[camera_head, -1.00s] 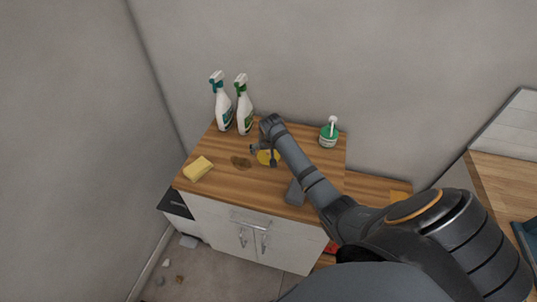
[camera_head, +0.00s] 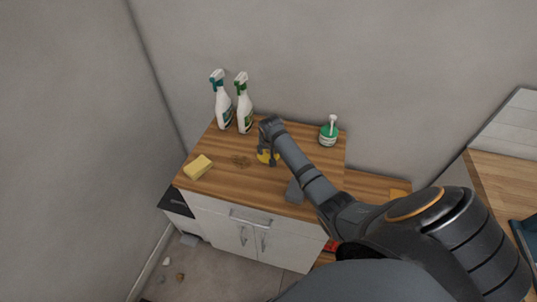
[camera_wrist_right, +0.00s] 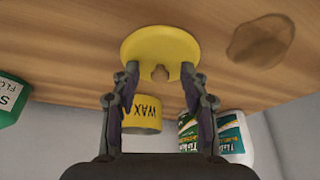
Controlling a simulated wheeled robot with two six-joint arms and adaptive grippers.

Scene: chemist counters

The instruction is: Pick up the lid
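The lid (camera_wrist_right: 158,45) is a yellow disc with a small knob in the right wrist view. It appears to lie on the wooden top, knob facing my gripper. My right gripper (camera_wrist_right: 154,84) is open, its two fingers on either side of the knob, with nothing visibly gripped. A yellow tin (camera_wrist_right: 142,119) marked WAX shows between the fingers, beyond the lid. In the head view my right gripper (camera_head: 267,150) is over the cabinet top, partly covering a yellow patch (camera_head: 264,158), likely the lid. My left gripper is not in view.
Two spray bottles (camera_head: 222,104) (camera_head: 244,110) stand at the back left of the wooden cabinet top (camera_head: 222,179). A yellow sponge (camera_head: 198,167) lies at the front left. A brown stain (camera_head: 241,161) is left of my gripper. A green-and-white pump jar (camera_head: 329,134) stands right.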

